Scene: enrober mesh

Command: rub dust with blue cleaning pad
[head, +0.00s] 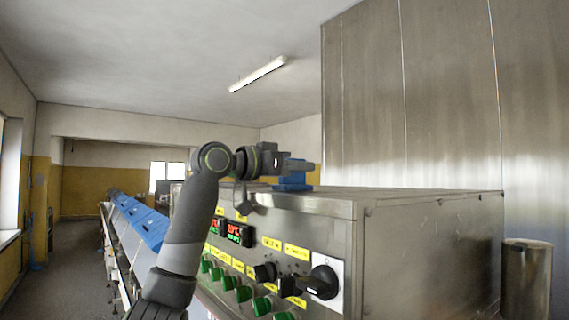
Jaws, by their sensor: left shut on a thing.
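The blue cleaning pad (292,184) is on or just above the top surface near the left end of the steel machine (420,203). My left gripper (294,166) is shut on the pad from above and from the left. The pad's lower edge is close to the machine's top; I cannot tell whether it touches. No dust can be made out on the top, which I see at a very flat angle. My right gripper is not in view.
The machine's front panel carries green buttons (244,293), red and green displays (233,231) and a black rotary switch (322,282). A tall steel wall (420,90) rises behind. Blue covers (150,228) line a conveyor at left. A metal cylinder (527,275) stands at right.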

